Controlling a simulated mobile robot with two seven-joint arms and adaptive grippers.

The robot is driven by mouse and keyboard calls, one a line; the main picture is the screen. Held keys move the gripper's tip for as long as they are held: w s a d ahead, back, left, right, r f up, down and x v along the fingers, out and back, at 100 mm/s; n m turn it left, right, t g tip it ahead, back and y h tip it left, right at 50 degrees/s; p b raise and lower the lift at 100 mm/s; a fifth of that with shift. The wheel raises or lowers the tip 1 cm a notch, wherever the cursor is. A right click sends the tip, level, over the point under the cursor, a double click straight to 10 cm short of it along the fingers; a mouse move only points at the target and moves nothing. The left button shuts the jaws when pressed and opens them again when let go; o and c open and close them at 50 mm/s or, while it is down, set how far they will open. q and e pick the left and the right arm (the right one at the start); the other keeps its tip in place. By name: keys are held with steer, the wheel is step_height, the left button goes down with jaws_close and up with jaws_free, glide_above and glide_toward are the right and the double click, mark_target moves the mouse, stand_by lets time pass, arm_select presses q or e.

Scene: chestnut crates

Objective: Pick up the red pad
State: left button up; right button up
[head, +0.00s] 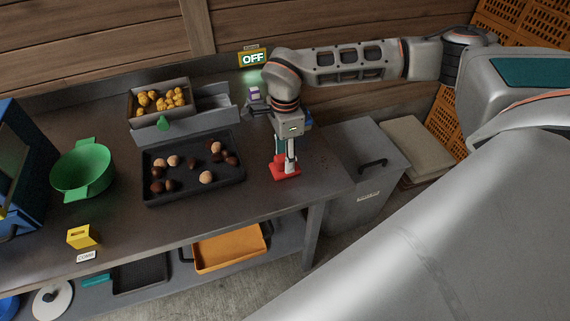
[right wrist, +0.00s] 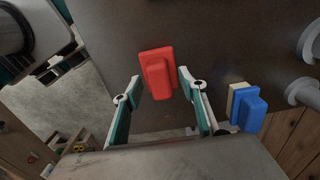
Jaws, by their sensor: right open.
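The red pad (head: 285,172) lies on the dark worktop near its right end, with a raised red grip block on top. My right gripper (head: 287,158) points down right above it and partly hides it in the head view. In the right wrist view the red pad (right wrist: 157,72) shows just ahead of the open right gripper (right wrist: 159,88), roughly centred between the two fingers. The jaws hold nothing, and I cannot tell whether a finger touches the pad. My left gripper is not in view.
A blue and yellow block (right wrist: 247,108) lies beside the right finger in the wrist view. A black tray (head: 195,185) of chestnuts is left of the pad. A green colander (head: 83,170) stands farther left. A grey bin (head: 360,195) stands beyond the worktop's right edge.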

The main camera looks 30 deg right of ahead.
mark_target(284, 156)
steer(key=shift+f, duration=0.15)
jaws_close()
step_height(284, 156, up, 20)
stand_by(0.7)
steer(key=c, duration=1.1)
jaws_free()
steer(key=shift+a, duration=0.15)
